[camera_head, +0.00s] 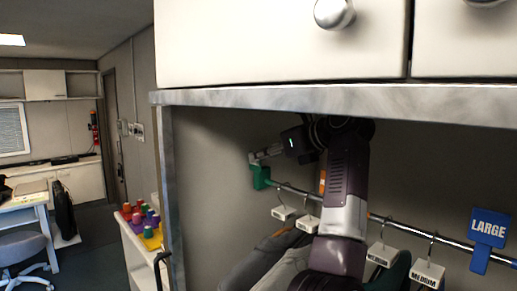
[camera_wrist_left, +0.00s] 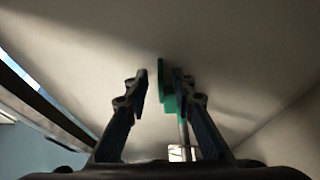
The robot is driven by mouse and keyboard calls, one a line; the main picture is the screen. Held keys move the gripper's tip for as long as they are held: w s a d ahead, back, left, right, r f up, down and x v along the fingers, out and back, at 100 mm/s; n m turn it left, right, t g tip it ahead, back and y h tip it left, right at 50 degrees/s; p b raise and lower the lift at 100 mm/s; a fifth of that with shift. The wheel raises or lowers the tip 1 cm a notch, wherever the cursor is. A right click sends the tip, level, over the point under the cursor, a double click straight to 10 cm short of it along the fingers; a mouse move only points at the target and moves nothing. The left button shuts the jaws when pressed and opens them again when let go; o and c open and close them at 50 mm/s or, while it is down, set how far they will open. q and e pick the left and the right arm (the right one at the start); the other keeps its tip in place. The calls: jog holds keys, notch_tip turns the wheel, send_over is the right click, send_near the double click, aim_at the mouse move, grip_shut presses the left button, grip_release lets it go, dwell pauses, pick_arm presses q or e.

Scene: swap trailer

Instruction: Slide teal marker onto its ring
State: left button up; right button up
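The teal marker (camera_head: 260,177), a green plastic tag, is at the left end of the metal clothes rail (camera_head: 382,221). It also shows in the left wrist view (camera_wrist_left: 165,82), close to the right-hand finger, at the end of the rail. My left gripper (camera_head: 264,154) is at the marker's top. In the wrist view its fingers (camera_wrist_left: 160,84) are apart, with the marker's plate between them and a clear gap to the left-hand finger. I cannot tell whether the right-hand finger touches it. No separate ring can be made out. My right gripper is not in view.
A blue LARGE marker (camera_head: 489,228) hangs on the rail at the right. An orange piece (camera_head: 323,181) shows beside my arm. Hangers with white tags, one a MEDIUM tag (camera_head: 427,275), hold clothes below the rail. A grey shelf edge (camera_head: 340,96) runs above.

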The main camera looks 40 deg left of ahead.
pick_arm(q)
jog(key=shift+x, duration=1.1)
grip_shut()
